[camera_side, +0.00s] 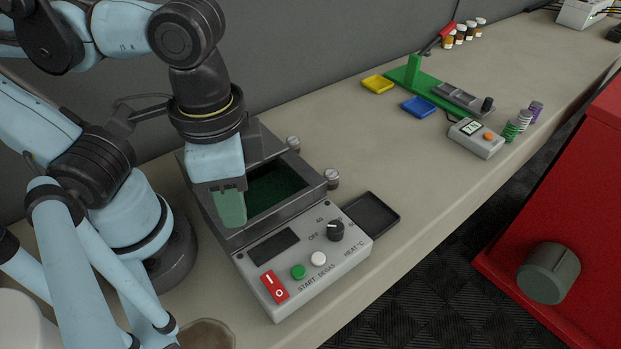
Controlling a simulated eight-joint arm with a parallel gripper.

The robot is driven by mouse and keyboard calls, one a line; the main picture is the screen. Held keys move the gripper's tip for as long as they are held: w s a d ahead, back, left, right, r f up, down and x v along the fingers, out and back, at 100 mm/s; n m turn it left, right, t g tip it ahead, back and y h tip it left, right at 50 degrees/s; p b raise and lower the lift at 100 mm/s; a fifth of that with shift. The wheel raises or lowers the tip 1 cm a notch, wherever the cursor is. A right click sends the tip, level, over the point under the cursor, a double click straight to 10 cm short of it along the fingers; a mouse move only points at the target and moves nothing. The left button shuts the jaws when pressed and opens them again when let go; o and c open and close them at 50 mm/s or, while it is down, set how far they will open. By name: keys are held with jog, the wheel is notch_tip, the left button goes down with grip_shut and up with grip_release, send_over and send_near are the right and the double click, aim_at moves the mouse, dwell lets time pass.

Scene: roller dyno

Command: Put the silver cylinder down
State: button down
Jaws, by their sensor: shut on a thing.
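My gripper (230,208) points down over the near left part of an open grey bath (262,219) with a dark green inside. Its greenish fingers are shut, and the silver cylinder between them is hidden from this side. I cannot tell how far the fingertips are above the bath's rim. Two small silver knob-like pieces stand along the bath's right side, one farther back (293,143) and one nearer (332,179).
The bath's control panel (305,262) has buttons, a dial and a red switch. A black tray (371,214) lies to its right. Farther back are a green stand (413,74), yellow (377,84) and blue (418,107) trays, and a grey meter (477,139). The bench between is clear.

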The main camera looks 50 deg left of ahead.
jog(key=shift+d+r, duration=0.2)
jog(key=shift+d, duration=0.15)
jog(key=w+d+n, duration=0.2)
jog(key=w+d, duration=0.4)
jog(key=w, duration=0.1)
jog(key=n, duration=0.2)
send_over(370, 216)
notch_tip(370, 216, down, 11)
jog(key=shift+f, duration=2)
jog(key=shift+f, duration=0.1)
jog(key=c, duration=0.8)
grip_release()
